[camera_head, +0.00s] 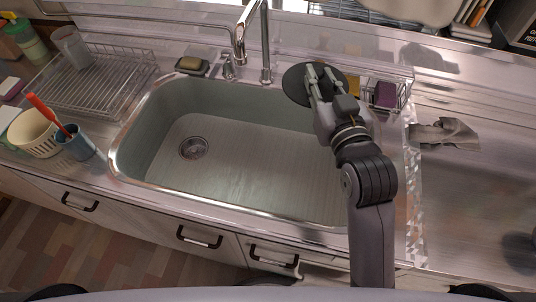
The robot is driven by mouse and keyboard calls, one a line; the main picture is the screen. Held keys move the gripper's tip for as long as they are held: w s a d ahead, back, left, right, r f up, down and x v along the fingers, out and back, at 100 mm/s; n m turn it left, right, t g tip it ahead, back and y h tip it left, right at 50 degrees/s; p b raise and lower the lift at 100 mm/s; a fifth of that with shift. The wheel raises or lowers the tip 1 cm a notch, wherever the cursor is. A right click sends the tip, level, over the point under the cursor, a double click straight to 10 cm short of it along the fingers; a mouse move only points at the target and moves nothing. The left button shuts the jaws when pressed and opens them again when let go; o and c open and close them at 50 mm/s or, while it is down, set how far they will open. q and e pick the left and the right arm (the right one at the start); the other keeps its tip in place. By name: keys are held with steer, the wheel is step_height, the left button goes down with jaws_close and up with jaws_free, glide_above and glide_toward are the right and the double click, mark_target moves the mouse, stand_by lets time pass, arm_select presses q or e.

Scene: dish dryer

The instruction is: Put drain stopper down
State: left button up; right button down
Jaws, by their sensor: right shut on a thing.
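A dark round drain stopper (296,84) is held by my right gripper (316,73), which is shut on it. Gripper and stopper are over the back right part of the sink, near its rear rim. The gripper covers part of the stopper, and I cannot tell whether it touches the rim. The sink (250,160) is empty, and its round drain (193,148) lies open at the left of the basin floor. My left gripper is not in view.
A faucet (240,45) stands behind the sink. A wire dish rack (110,85), a white basket cup (33,133) and a blue cup (76,143) are on the left counter. A sponge caddy (402,92) and a grey cloth (446,133) are at the right.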

stand_by(0.3)
steer(key=s+d+f+m+h, duration=0.2)
steer(key=s+d+f+h, duration=0.1)
steer(key=s+d+f, duration=0.6)
steer(key=s+f, duration=0.1)
steer(key=s, duration=0.2)
steer(key=shift+s, duration=0.15)
